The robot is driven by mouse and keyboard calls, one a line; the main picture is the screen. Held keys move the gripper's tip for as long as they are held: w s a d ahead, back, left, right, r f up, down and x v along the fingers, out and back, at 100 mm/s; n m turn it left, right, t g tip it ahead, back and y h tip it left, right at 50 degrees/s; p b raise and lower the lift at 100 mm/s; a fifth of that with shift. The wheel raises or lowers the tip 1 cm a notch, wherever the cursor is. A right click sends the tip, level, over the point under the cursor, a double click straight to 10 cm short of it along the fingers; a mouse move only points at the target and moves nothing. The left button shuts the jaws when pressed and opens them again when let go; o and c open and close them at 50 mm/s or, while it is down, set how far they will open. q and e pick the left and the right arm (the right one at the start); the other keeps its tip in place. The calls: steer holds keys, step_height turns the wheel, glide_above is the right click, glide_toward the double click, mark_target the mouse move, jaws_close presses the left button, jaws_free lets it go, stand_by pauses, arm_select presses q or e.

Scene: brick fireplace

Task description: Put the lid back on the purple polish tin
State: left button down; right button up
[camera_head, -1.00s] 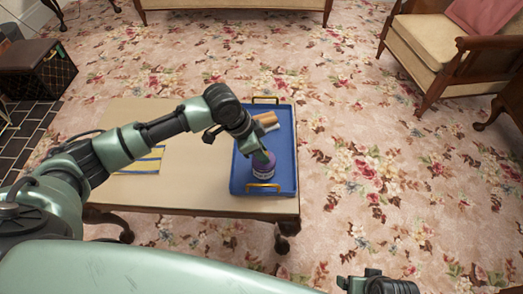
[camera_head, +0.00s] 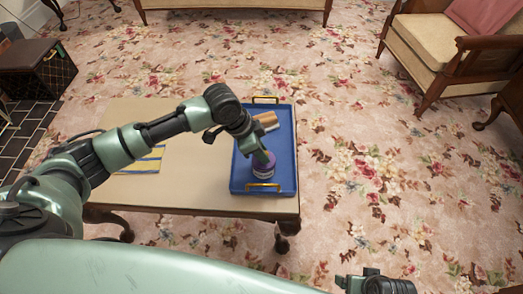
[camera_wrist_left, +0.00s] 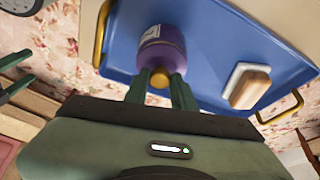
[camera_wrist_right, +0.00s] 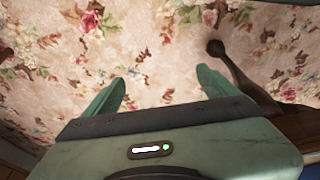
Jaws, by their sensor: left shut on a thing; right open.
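The purple polish tin (camera_head: 264,170), with a pale label, stands on the blue tray near its front handle. In the left wrist view the tin (camera_wrist_left: 158,50) has a purple lid (camera_wrist_left: 165,63) with a gold knob (camera_wrist_left: 160,78) at its top. My left gripper (camera_head: 264,156) points down over the tin. Its fingers (camera_wrist_left: 160,85) are shut on the lid's knob. The lid appears to meet the tin; whether it sits fully flush cannot be told. My right gripper (camera_wrist_right: 160,90) is open and empty, above the carpet.
The blue tray (camera_head: 284,150) with gold handles lies at the right end of the low table (camera_head: 190,185). A wooden-backed brush (camera_head: 267,121) lies on the tray behind the tin. A striped cloth (camera_head: 145,160) lies left of the tray. A wooden armchair (camera_head: 430,50) stands far right.

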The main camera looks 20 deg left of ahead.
steer(key=shift+f, duration=0.1)
steer(key=shift+d+f, duration=0.1)
steer(key=shift+f, duration=0.4)
steer(key=shift+f, duration=0.1)
arm_select(q)
steer(key=shift+f+p, duration=0.1)
steer(key=shift+p, duration=0.25)
arm_select(e)
steer(key=shift+s+f, duration=0.25)
steer(key=shift+f, duration=0.4)
steer(key=shift+f, duration=0.1)
